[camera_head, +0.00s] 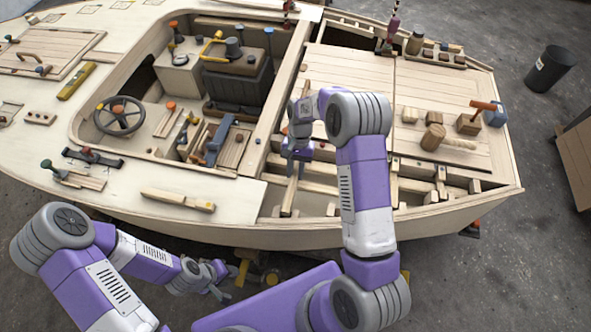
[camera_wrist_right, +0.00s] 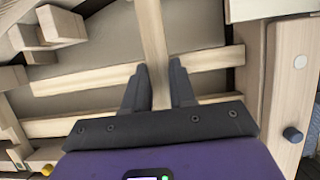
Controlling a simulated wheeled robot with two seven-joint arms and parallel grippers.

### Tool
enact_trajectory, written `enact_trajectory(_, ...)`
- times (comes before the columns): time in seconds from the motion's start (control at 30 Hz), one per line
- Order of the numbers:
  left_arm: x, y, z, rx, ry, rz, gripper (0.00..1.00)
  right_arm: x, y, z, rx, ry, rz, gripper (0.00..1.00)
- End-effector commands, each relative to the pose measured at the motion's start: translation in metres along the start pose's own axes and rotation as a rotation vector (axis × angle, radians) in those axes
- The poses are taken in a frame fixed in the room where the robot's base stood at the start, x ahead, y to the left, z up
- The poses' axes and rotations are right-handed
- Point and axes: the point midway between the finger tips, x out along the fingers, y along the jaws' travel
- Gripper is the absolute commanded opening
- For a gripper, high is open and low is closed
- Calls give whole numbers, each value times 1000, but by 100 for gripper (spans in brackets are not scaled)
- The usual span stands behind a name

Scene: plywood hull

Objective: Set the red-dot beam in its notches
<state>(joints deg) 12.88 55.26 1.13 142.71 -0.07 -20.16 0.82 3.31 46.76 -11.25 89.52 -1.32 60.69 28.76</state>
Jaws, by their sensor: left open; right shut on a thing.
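My right gripper (camera_head: 296,168) reaches down into the open framed bay at the near side of the hull. Its fingers (camera_wrist_right: 160,78) are shut on a pale wooden beam (camera_wrist_right: 153,35) that runs lengthwise between them. The beam also shows below the gripper in the head view (camera_head: 289,198). It lies across or just above the cross timbers; I cannot tell whether it sits in notches. No red dot is visible on it. My left gripper (camera_head: 219,279) is open and empty, low beside the hull's near side.
Another pale wooden bar (camera_head: 178,200) lies on the near deck edge. A mallet (camera_head: 447,140), wooden blocks and a blue-headed hammer (camera_head: 492,113) lie on the planked deck at right. A steering wheel (camera_head: 119,115) stands in the cockpit at left.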

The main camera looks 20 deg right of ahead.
Motion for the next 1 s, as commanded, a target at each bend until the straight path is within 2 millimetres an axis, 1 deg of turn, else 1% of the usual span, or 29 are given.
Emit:
enact_trajectory(0.27,1,0,0,0,0,0,43,1,0,-1,0,0,0,0)
enact_trajectory(0.83,7,-2,0,0,0,0,43,12,0,-5,0,0,0,0)
enact_trajectory(0.87,7,-2,0,0,0,0,43,12,0,-5,0,0,0,27)
enact_trajectory(1.0,6,-2,0,0,0,0,43,11,0,-5,0,0,0,48)
